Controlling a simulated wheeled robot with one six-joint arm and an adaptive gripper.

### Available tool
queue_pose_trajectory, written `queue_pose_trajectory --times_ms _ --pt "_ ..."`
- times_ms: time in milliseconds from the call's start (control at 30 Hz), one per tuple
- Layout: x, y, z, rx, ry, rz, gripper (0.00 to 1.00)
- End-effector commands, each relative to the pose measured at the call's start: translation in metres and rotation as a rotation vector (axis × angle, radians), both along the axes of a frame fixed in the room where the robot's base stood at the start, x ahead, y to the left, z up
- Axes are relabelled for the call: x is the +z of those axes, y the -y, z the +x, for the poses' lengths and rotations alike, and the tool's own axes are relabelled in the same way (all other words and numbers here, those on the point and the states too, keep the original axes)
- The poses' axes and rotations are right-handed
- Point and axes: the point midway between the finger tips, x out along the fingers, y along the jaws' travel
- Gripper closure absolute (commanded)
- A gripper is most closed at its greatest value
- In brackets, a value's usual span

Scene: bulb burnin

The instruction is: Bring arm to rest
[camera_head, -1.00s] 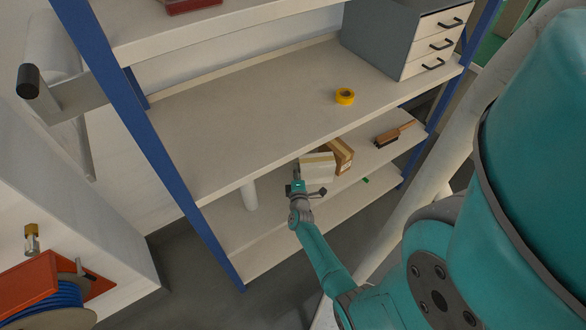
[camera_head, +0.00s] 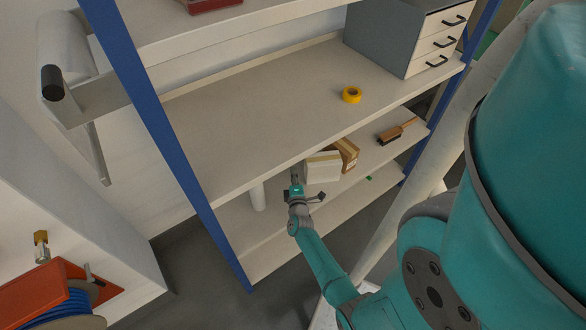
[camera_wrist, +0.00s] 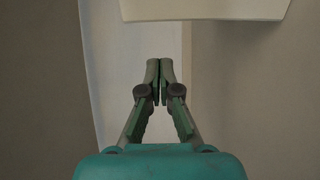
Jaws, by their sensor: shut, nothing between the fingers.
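My gripper (camera_head: 297,176) is at the front edge of the shelving, beside the white box (camera_head: 322,167) on the lower shelf, to the left of it in the head view. Whether it touches the box cannot be told. In the wrist view my gripper (camera_wrist: 159,66) is shut, its fingertips together with nothing between them. My teal arm reaches up to it from the lower right of the head view.
The shelving unit has a blue upright (camera_head: 165,135). A cardboard box (camera_head: 347,152) and a brush (camera_head: 396,131) are on the lower shelf. Yellow tape (camera_head: 351,95) and a drawer cabinet (camera_head: 398,40) stand on the shelf above. A cable reel (camera_head: 68,307) is at lower left.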

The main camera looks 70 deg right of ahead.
Motion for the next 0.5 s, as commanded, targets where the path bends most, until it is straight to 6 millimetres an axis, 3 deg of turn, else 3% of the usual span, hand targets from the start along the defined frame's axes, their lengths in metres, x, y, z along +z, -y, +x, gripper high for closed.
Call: queue_pose_trajectory --times_ms 300,500 --pt "-0.001 -0.043 -0.024 0.002 -0.001 0.002 1.0" --pt "0.0 -0.056 -0.031 0.0 -0.001 0.0 1.0"
